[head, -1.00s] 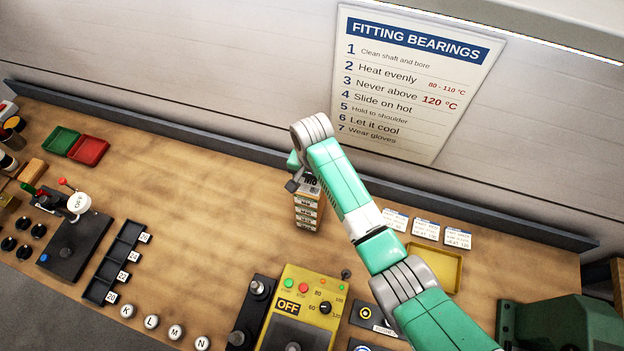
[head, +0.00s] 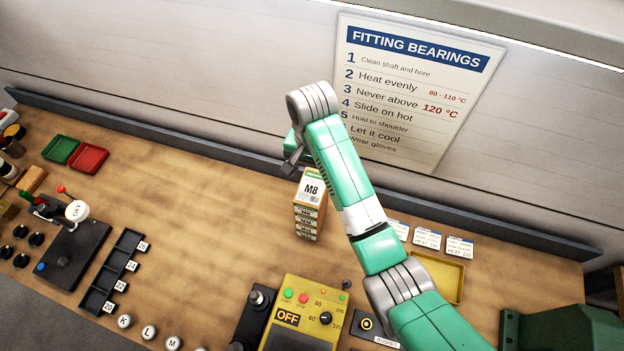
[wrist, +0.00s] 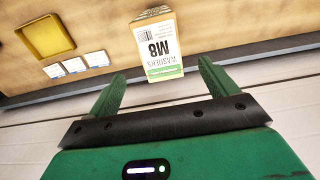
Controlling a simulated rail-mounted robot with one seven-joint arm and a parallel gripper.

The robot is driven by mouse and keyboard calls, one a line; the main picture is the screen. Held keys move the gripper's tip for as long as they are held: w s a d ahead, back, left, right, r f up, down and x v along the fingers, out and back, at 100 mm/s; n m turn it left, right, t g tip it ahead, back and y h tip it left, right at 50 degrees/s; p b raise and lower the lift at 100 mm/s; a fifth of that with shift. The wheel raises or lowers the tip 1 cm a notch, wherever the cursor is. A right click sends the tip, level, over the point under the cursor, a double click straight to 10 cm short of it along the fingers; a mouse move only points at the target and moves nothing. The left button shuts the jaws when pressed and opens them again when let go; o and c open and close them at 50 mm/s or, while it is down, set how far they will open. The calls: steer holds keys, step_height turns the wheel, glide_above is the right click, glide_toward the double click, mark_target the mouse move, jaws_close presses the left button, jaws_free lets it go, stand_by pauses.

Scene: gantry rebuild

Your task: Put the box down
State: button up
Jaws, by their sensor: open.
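The box (head: 311,188), marked M8, sits at the top of a column of small labelled boxes (head: 306,223) on the bench. In the wrist view the box (wrist: 158,47) shows its washers label and lies beyond my fingertips, clear of both. My gripper (wrist: 160,82) is open and empty, its two green fingers spread wide. In the head view my gripper (head: 291,166) is just above and behind the box, partly hidden by my own arm. I cannot tell whether the box's underside is flush with the column.
A yellow tray (head: 452,276) and several white cards (head: 427,239) lie to the right. A yellow control unit (head: 302,310) stands in front. Green (head: 60,150) and red (head: 89,158) trays lie far left. The bench left of the column is clear; a dark rail (head: 200,133) runs behind.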

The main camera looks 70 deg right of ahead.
steer(key=shift+r, duration=0.8)
